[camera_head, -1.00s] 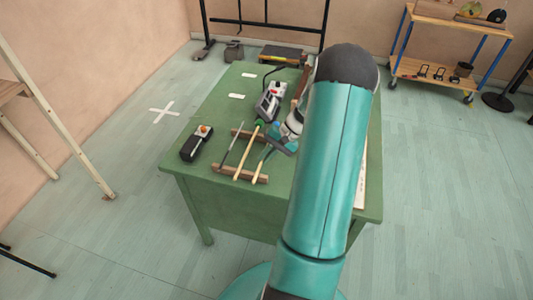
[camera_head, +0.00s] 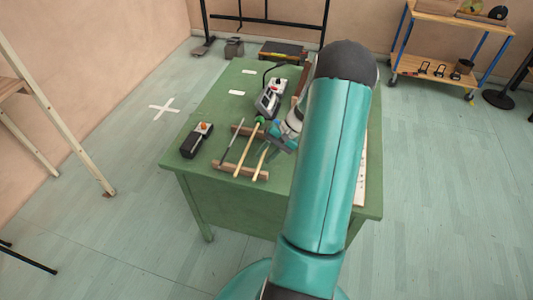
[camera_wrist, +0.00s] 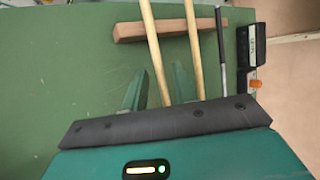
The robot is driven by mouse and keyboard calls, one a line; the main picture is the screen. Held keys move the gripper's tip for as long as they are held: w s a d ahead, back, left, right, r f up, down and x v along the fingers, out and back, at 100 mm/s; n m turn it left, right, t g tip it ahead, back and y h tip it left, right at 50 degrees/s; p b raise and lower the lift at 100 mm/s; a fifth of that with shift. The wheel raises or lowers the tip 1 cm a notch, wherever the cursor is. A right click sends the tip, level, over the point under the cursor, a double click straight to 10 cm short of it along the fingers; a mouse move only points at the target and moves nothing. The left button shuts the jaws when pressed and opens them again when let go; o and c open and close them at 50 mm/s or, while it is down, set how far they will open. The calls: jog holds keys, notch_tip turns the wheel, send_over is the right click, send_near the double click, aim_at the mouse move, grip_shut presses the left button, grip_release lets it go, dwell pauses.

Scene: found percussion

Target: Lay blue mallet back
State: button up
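A low wooden rack (camera_head: 222,166) lies on the green table. A pale wooden mallet stick (camera_head: 262,160) lies across its front bar; it also shows in the wrist view (camera_wrist: 153,45). It is the stick at my gripper, but its head is hidden, so I cannot see its colour. My gripper (camera_head: 268,146) is over the right side of the rack. In the wrist view my gripper (camera_wrist: 158,78) is open, with the stick between its fingers and gaps beside it. A green-headed mallet (camera_head: 248,150) lies next to it, also seen in the wrist view (camera_wrist: 195,50).
A thin metal rod (camera_head: 232,143) lies on the rack's left side. A black box with an orange knob (camera_head: 197,140) stands left of the rack. A grey device (camera_head: 269,98) stands behind it. My arm hides the table's right side.

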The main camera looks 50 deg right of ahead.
jog(key=shift+o, duration=0.2)
jog(key=shift+d, duration=0.1)
jog(key=v, duration=1.3)
jog(key=shift+r, duration=0.4)
jog(key=shift+s, duration=0.15)
jog(key=w+a+r+n+g+h, duration=0.1)
jog(key=w+a+r+n+h, duration=0.15)
jog(key=a+r, duration=0.65)
jog(key=w+a+r+n+g+h, duration=0.1)
jog(key=w+a+r+n+h, duration=0.3)
jog(key=a, duration=0.9)
jog(key=s+a+r+n+t, duration=0.2)
jog(key=s+a, duration=0.4)
jog(key=a, duration=0.3)
jog(key=s+a+r+n+t, duration=0.1)
jog(key=s+a+r+n, duration=0.1)
jog(key=s+a, duration=0.5)
jog(key=a+r+h, duration=0.1)
jog(key=a, duration=0.1)
jog(key=shift+s+a+r+t, duration=0.25)
jog(key=shift+a+r+t, duration=0.1)
jog(key=shift+a+t, duration=0.05)
jog(key=shift+n, duration=0.25)
